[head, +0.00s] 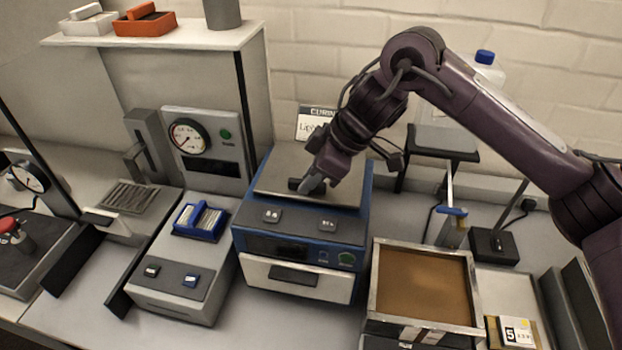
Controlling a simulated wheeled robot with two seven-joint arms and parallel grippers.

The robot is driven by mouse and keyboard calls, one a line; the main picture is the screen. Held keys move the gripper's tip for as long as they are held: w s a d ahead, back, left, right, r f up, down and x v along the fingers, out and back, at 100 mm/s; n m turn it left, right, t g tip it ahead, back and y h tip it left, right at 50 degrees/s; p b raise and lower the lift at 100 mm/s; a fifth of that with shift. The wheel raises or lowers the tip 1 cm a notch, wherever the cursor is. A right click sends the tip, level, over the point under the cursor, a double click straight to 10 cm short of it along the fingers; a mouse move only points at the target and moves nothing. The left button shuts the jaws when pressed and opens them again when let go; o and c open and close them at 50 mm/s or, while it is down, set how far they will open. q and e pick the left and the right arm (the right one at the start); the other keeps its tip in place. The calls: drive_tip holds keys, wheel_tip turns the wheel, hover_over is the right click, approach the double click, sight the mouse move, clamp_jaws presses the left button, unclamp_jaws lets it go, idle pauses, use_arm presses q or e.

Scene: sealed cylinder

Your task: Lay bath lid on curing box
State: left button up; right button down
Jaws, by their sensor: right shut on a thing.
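The curing box (297,251) is a blue and grey unit in the middle, with a drawer front and a sign behind that starts "CURIN". A flat grey plate that looks like the bath lid (275,181) covers its top. I cannot tell whether the lid touches the box all along. My right gripper (309,186) is over the lid's middle, shut on its dark handle, which is mostly hidden by the fingers. The bath (378,281), an open metal-rimmed box with brown contents, stands right of the curing box. My left gripper is not in view.
A grey unit with a blue-framed piece (201,221) stands left of the curing box. A gauge panel (203,147) is behind it. A stand with a blue-handled tool (452,212) and a black block (495,246) are at right. A numbered card (517,332) lies beside the bath.

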drive_tip(key=shift+f, duration=0.4)
drive_tip(key=shift+f, duration=0.1)
drive_tip(key=c, duration=1.4)
unclamp_jaws()
drive_tip(key=shift+c, duration=0.2)
drive_tip(key=b+v, duration=0.1)
drive_tip(key=v, duration=1.1)
